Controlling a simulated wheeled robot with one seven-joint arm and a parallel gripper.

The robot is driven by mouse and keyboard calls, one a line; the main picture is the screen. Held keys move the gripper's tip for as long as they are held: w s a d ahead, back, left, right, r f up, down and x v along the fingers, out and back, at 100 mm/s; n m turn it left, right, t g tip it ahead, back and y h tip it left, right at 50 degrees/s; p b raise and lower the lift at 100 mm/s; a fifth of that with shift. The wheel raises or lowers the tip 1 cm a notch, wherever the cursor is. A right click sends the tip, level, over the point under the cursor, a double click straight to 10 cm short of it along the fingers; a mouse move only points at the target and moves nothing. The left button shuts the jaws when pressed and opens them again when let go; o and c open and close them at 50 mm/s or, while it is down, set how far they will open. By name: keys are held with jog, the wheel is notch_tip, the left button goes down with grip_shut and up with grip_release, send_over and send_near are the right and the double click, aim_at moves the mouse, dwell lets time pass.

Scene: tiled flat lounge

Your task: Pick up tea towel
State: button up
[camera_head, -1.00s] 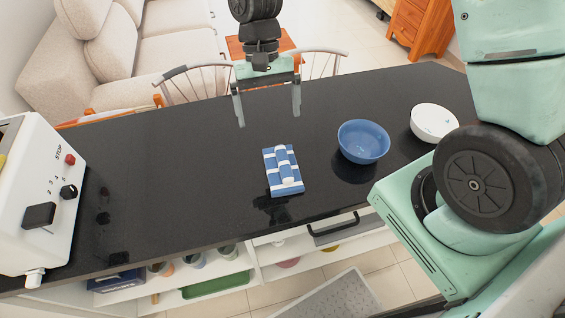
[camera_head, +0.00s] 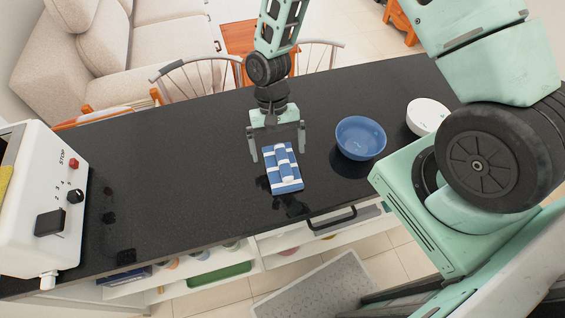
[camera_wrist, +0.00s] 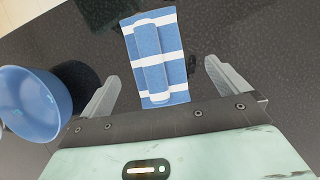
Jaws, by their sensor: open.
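The tea towel (camera_head: 284,171) is blue with white stripes and lies folded, with a raised roll along its middle, on the black countertop (camera_head: 190,190). It also shows between the finger lines in the wrist view (camera_wrist: 150,50), a little ahead of the fingertips. My gripper (camera_head: 278,156) is open and empty, at the far end of the towel, with one finger towards each side. In the wrist view my gripper (camera_wrist: 160,78) has its fingers apart and the towel's near end reaches between them.
A blue bowl (camera_head: 361,138) stands right of the towel, with a white bowl (camera_head: 427,116) beyond it. A white appliance with knobs (camera_head: 45,200) stands at the left end. Chairs (camera_head: 190,75) stand behind the counter. The countertop between appliance and towel is mostly clear.

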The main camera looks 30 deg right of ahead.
aim_at(282, 159)
jog(key=p+x, duration=0.1)
jog(key=x, duration=0.1)
jog(key=p+x, duration=0.1)
jog(key=shift+s+d+f, duration=0.2)
jog(key=shift+s+f, duration=0.1)
jog(key=shift+s, duration=0.1)
jog(key=shift+s+f, duration=0.1)
jog(key=shift+f, duration=0.4)
jog(key=c, duration=1)
